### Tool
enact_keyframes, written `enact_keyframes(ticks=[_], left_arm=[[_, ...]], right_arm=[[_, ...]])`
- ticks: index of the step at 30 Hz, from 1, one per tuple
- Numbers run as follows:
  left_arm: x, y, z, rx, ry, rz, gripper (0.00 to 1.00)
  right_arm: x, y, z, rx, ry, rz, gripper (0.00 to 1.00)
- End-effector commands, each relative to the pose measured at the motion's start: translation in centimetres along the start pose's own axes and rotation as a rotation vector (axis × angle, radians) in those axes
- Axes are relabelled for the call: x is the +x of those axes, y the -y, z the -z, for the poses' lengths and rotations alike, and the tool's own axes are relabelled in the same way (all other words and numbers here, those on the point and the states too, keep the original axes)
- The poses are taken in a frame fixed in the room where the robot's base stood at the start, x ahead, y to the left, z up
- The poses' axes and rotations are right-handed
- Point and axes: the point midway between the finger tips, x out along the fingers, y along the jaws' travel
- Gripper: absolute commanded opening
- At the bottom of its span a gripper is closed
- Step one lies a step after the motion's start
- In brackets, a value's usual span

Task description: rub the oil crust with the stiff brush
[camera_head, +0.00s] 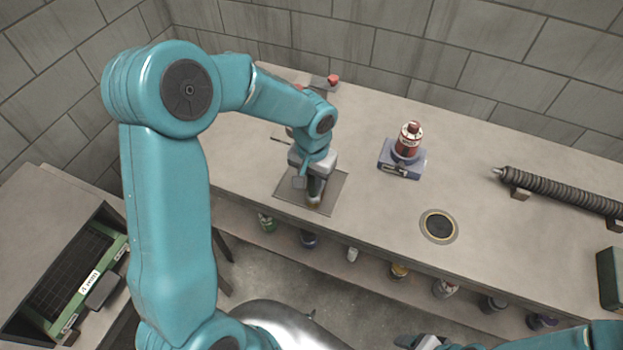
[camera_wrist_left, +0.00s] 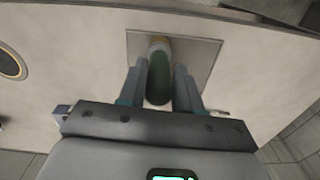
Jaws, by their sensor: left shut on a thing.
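My left gripper (camera_head: 314,188) is shut on the stiff brush (camera_head: 313,201) and holds it over the metal plate (camera_head: 333,192) on the bench. In the left wrist view, the brush (camera_wrist_left: 158,78) shows a dark green handle between the two fingers and a tan end over the plate (camera_wrist_left: 202,55). I cannot tell whether the bristles touch the plate. No oil crust can be made out on the visible part of the plate. My right gripper (camera_head: 422,342) shows only partly at the bottom edge, and its jaws are unclear.
A red bottle (camera_head: 408,138) stands on a blue-grey block (camera_head: 389,158). A red-knobbed clamp (camera_head: 332,80) is behind my arm. Several jars stand on the shelf below.

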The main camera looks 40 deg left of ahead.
Motion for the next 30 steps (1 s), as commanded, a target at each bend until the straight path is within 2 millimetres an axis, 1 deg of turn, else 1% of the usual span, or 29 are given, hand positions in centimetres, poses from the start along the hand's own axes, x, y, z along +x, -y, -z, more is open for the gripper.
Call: enact_keyframes(ticks=[3, 4, 5, 14, 15, 24, 30], left_arm=[[-0.6, 0.1, 0.2, 0.000, -0.001, 0.001, 0.00], [-1.5, 0.0, 0.3, -0.001, -0.005, 0.000, 0.00], [-1.8, 0.0, 0.3, 0.000, -0.004, -0.001, 0.00], [-3.2, 0.0, 0.4, 0.001, -0.001, -0.001, 0.00], [-3.8, 0.1, 0.5, 0.001, -0.002, -0.001, 0.00], [-6.5, 0.1, 0.4, 0.001, -0.002, -0.001, 0.00], [-7.8, 0.1, 0.4, 0.002, -0.002, -0.001, 0.00]], right_arm=[[-0.7, 0.2, 0.0, 0.000, 0.001, 0.000, 0.67], [-0.8, 0.3, 0.0, 0.000, 0.000, 0.000, 0.67], [-0.9, 0.3, 0.0, 0.000, 0.001, 0.000, 0.67], [-1.9, 0.7, -0.1, 0.000, 0.000, 0.000, 0.67], [-2.3, 0.8, -0.1, 0.000, 0.000, 0.000, 0.67], [-4.0, 1.5, -0.1, 0.000, 0.000, 0.000, 0.67], [-4.9, 1.8, -0.1, 0.000, 0.000, 0.000, 0.67]])
